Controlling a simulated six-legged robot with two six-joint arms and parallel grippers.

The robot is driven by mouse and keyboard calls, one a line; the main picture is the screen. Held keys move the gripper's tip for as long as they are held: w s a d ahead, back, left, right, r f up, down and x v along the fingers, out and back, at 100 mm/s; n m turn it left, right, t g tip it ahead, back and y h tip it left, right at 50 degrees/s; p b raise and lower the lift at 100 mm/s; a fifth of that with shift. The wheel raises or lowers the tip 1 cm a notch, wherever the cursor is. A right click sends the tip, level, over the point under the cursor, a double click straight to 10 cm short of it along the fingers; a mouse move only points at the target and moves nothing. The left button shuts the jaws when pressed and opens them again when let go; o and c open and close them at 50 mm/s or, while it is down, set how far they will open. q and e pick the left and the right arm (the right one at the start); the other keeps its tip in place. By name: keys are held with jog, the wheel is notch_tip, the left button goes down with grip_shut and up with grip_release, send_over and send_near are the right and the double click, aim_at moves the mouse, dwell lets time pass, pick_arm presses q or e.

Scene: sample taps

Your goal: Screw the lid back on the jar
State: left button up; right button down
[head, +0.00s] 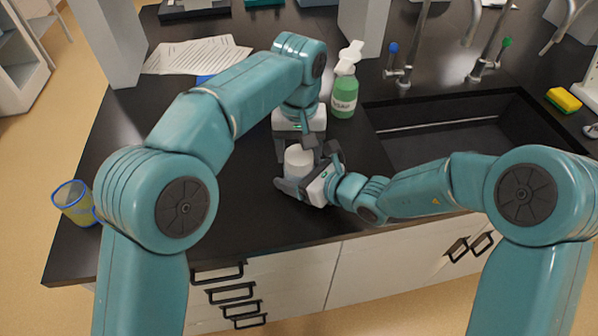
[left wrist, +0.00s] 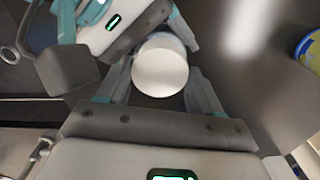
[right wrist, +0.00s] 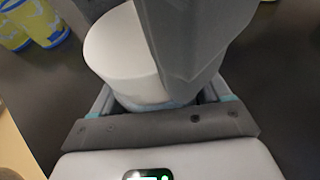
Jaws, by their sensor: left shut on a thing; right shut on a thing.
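The jar stands upright on the black counter with its white lid (head: 299,158) on top. The lid shows as a round white disc in the left wrist view (left wrist: 160,66) and as a white cylinder in the right wrist view (right wrist: 122,52). My left gripper (head: 300,148) comes down from above, shut on the lid with a finger on each side. My right gripper (head: 303,186) comes in low from the side, shut on the jar (right wrist: 150,104), whose body is mostly hidden by fingers. I cannot tell how tightly the lid is seated.
A green bottle (head: 344,96) stands behind the grippers. The sink (head: 450,135) with taps is at the right, a yellow sponge (head: 564,99) beyond it. Papers (head: 198,55) lie at the back left. A yellow-and-blue cup (head: 75,203) is at the left edge.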

pick_arm(q)
jog(key=shift+m, duration=0.4)
jog(key=o, duration=1.2)
jog(key=shift+c, duration=0.2)
jog(key=shift+d, duration=0.1)
jog(key=shift+s+r, duration=0.15)
jog(key=shift+r, duration=2.2)
